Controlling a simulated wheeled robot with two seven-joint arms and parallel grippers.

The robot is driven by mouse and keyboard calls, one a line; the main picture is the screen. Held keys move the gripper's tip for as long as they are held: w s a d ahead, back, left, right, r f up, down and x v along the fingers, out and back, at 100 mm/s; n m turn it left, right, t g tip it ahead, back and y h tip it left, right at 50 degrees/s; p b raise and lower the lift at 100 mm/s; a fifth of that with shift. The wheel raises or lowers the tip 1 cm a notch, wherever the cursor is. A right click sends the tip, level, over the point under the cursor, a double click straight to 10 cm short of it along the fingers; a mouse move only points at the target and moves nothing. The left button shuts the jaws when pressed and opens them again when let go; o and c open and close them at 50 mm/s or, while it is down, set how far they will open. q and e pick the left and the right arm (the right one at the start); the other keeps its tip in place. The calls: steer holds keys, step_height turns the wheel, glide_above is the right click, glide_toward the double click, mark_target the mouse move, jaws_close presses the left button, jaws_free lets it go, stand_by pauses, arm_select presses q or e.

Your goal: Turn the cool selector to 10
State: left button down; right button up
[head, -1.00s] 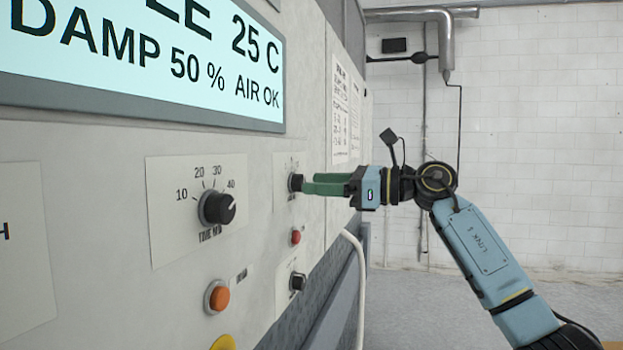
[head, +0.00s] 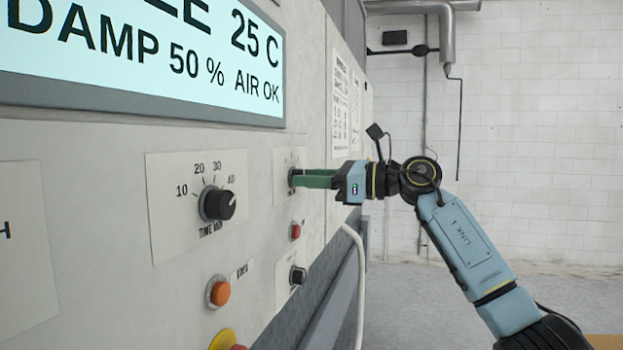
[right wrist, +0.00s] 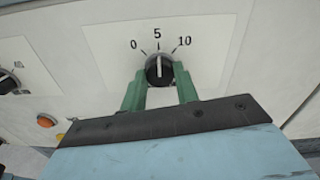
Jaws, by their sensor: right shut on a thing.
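The cool selector is a black round knob (right wrist: 159,69) on a white plate marked 0, 5 and 10. In the right wrist view its white pointer line stands nearly upright, toward the 5. My right gripper (right wrist: 160,76) is shut on this knob, one green finger on each side. In the head view the right gripper (head: 298,179) reaches the panel from the right, and its fingers hide most of the knob. The scale there is too small to read. My left gripper is not in view.
A larger time knob (head: 217,204) is left of the gripper. A red button (head: 295,231), another black knob (head: 297,276) and an orange button (head: 218,292) sit below. A white hose (head: 359,285) hangs at the panel's right edge.

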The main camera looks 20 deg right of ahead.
steer(key=shift+m+p, duration=3.45)
steer(key=shift+m, duration=0.55)
steer(key=o, duration=1)
steer(key=shift+d, duration=0.1)
steer(key=b+v, duration=0.3)
steer(key=v, duration=1)
steer(key=shift+s+d+f+b, duration=0.1)
steer(key=shift+s+f+b, duration=0.05)
steer(key=shift+b, duration=0.15)
